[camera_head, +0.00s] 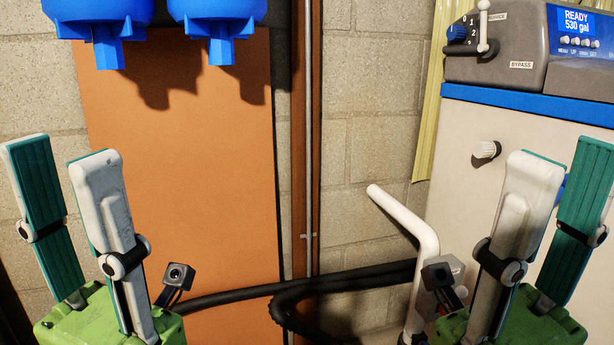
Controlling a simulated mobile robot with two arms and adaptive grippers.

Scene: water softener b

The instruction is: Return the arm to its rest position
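My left gripper (62,165) is at the lower left, pointing up, with its two fingers apart and nothing between them. My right gripper (568,170) is at the lower right, also pointing up, open and empty. It is in front of the pale cabinet of the water softener (463,140). Neither gripper appears to hold anything. The arms below the green gripper bodies are mostly out of the frame.
Two blue filter housings (218,22) hang at the top left before an orange-brown panel (185,200). The softener's grey control head (510,68) has a lever and a lit display reading READY 530 gal. A white pipe (405,218) and black hoses (345,280) lie between the grippers.

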